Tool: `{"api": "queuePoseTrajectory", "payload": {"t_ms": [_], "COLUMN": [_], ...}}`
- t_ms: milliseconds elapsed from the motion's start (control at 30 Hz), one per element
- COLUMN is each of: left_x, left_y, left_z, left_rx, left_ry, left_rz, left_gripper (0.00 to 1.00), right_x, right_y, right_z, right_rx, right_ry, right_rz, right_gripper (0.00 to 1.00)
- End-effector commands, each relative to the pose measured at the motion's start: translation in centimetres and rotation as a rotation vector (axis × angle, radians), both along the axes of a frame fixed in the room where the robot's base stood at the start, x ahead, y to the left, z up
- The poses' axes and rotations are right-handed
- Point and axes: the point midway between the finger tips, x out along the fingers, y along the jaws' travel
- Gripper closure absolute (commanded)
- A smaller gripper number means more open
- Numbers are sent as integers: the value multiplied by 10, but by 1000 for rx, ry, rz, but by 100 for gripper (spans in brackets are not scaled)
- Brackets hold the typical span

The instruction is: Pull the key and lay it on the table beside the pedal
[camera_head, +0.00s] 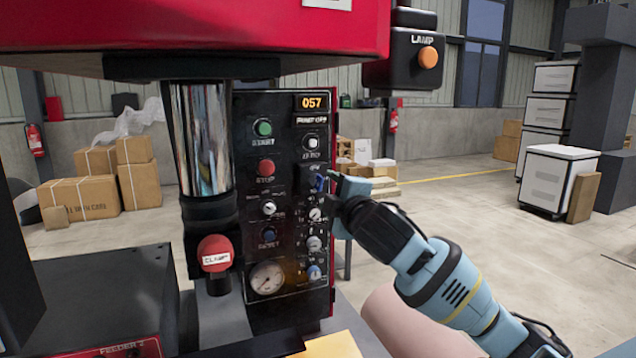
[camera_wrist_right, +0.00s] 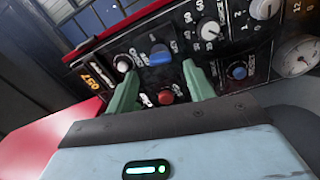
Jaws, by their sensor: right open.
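A blue piece that looks like the key (camera_head: 320,183) sticks out of the black control panel (camera_head: 255,225), in its right column. In the right wrist view the blue key (camera_wrist_right: 160,55) is ahead of and between my two green fingers, with a gap to each side. My right gripper (camera_head: 337,203) is open at the panel's right edge; in the wrist view the gripper (camera_wrist_right: 159,69) is empty. I cannot tell whether a finger touches the panel. My left gripper and the pedal are not in view.
Several knobs and buttons surround the key. A lamp box (camera_head: 412,57) hangs above right. A dark feeder box (camera_head: 100,295) fills the lower left.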

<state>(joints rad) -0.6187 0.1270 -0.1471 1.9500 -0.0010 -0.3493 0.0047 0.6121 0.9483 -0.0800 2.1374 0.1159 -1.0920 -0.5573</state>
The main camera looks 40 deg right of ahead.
Motion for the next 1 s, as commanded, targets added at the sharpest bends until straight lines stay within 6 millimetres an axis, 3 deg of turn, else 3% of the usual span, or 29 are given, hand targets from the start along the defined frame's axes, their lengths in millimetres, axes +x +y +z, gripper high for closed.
{"api": "queuePoseTrajectory", "payload": {"t_ms": [433, 1000], "left_x": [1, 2], "left_y": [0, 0], "left_z": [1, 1], "left_rx": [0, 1], "left_ry": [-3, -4], "left_rz": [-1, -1], "left_gripper": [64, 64], "right_x": [47, 54], "right_y": [-15, -17], "right_z": [1, 1], "right_rx": [0, -1], "right_ry": [0, 0], "right_rz": [0, 1], "right_gripper": [47, 47]}}
